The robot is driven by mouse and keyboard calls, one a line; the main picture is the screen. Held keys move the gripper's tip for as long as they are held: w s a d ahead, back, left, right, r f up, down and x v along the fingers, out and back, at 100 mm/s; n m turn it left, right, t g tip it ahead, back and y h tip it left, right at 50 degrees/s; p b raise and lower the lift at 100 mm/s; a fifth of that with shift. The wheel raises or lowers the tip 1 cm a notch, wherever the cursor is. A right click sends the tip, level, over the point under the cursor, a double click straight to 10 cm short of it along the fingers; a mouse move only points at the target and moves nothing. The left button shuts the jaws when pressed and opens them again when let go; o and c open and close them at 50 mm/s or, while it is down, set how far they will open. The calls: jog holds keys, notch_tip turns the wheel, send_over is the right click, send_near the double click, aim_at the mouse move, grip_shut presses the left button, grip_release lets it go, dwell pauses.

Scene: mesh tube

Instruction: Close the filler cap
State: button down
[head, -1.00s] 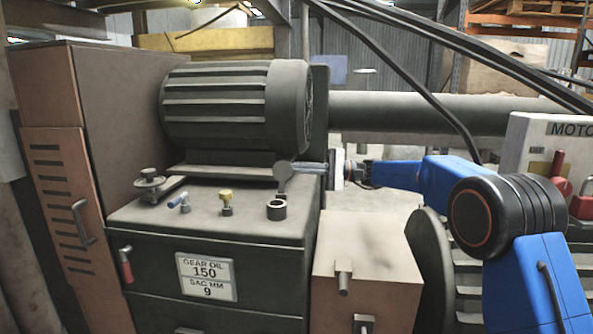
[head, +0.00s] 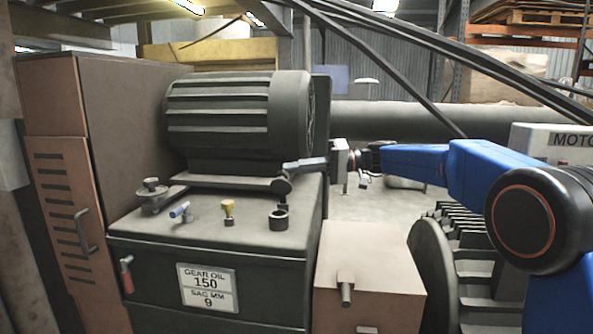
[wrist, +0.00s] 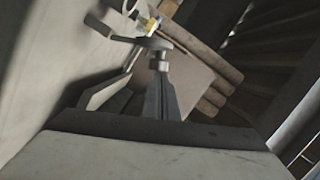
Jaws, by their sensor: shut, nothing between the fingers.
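The filler cap (head: 282,187) is a small dark round lid. It stands raised on its hinge behind the short dark filler neck (head: 278,219), whose mouth is uncovered on top of the machine housing. My gripper (head: 288,167) is shut and empty. In the head view it reaches in from the right, and its tip is just above and behind the cap, overlapping it in the picture. I cannot tell whether they touch. In the wrist view my shut fingers (wrist: 161,65) point toward a dark piece at their tips that I cannot identify clearly.
A yellow-topped fitting (head: 228,210), a blue-handled valve (head: 181,211) and a round knob fitting (head: 152,192) stand on the housing, left of the neck. A large ribbed motor (head: 238,115) rises behind. A brown box (head: 368,275) stands to the right, lower down.

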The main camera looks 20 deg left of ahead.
jog(key=s+d+f+n+t, duration=0.2)
jog(key=s+f+n+t, duration=0.1)
jog(key=s+n, duration=0.6)
jog(key=shift+s+d+f+n, duration=0.15)
jog(key=shift+s+f+n, duration=0.15)
jog(key=shift+s, duration=0.1)
dwell(0.7)
jog(key=w+d+r, duration=0.2)
jog(key=d+r, duration=0.4)
jog(key=d, duration=0.4)
jog(key=s+d+f+m+t+h, duration=0.3)
jog(key=s+d+f, duration=0.6)
jog(key=d, duration=0.7)
jog(key=s+d+f+m+t+h, duration=0.3)
jog(key=s+d+f+m+h, duration=0.4)
jog(key=d, duration=0.9)
jog(key=s+d+f+m+t+h, duration=0.3)
jog(key=s+d+f+m, duration=0.6)
jog(key=d, duration=0.7)
notch_tip(320, 180, down, 3)
jog(key=shift+s+f+m+h, duration=0.2)
jog(key=shift+s+m+h, duration=0.2)
jog(key=shift+s+h, duration=0.55)
